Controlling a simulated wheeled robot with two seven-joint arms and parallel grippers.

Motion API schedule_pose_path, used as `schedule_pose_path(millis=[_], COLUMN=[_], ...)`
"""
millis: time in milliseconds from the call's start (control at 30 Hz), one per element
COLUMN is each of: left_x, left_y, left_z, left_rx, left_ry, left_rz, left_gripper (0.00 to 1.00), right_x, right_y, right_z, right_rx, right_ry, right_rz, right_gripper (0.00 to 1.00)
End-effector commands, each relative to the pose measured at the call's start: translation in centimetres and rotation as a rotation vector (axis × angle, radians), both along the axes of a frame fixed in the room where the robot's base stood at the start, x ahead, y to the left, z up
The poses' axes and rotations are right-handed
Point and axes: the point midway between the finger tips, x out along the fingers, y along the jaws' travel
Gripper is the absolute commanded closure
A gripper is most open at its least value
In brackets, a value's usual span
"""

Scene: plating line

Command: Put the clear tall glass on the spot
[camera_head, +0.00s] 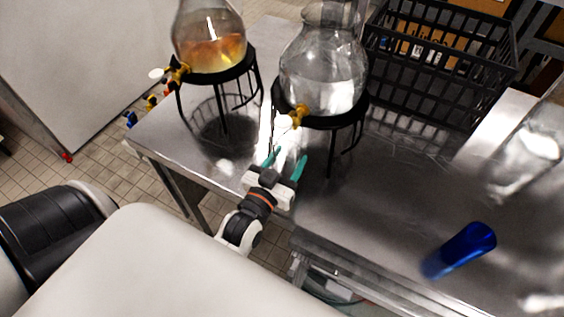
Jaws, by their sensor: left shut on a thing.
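My left gripper (284,166) reaches over the near edge of the steel table, with teal fingertips on either side of a faint clear shape. It is shut on the clear tall glass (284,152), whose outline is hard to make out against the shiny steel. The glass is just below and near the yellow tap (298,115) of the water dispenser (322,75). I cannot make out a marked spot. My right gripper is not in view.
An amber-drink dispenser (210,50) stands on a black wire stand at the back left. A black crate (440,72) is at the back right. The steel table (370,215) is clear in the middle.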

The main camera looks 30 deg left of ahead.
Motion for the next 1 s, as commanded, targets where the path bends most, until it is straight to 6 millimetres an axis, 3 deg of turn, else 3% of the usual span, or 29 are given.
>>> schedule_pose_path(millis=[433,967,1000], left_x=[3.4,3.4,3.4], left_y=[0.2,0.2,0.2], left_z=[-0.2,-1.0,-1.0], left_rx=[0.000,0.000,0.000], left_ry=[-0.004,-0.001,-0.001], left_rz=[0.000,0.000,0.000], left_gripper=[0.74,0.74,0.43], right_x=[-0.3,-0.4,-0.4], right_y=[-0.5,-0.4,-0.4], right_z=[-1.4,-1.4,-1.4], right_rx=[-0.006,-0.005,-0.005], right_ry=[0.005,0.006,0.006], right_rz=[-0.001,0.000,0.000], right_gripper=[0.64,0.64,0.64])
